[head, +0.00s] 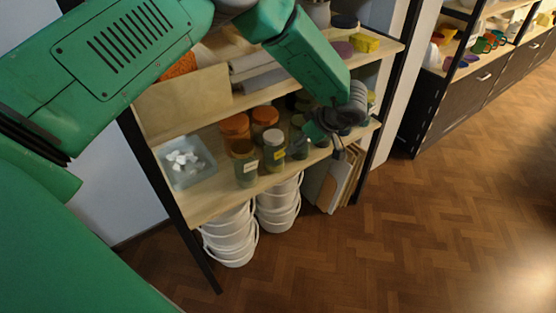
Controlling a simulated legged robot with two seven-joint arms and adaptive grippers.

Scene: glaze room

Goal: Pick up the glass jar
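Several glass jars stand on the middle wooden shelf. One glass jar (274,155) has a pale lid and a yellow label. Another jar (246,169) to its left has a white label, and a greenish jar (299,146) stands to its right. Which one the task means cannot be told. My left gripper (324,139) is at the right end of this shelf, just right of the greenish jar. Its dark fingers look spread apart, with nothing clearly held. The gripper and forearm partly hide the jars behind. My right gripper is not in view.
Jars with orange lids (235,126) stand behind. A grey tray (186,180) of white pieces sits at the shelf's left end. White buckets (230,240) and leaning boards (345,180) are below. The upper shelf lies close to my arm. The wooden floor at right is clear.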

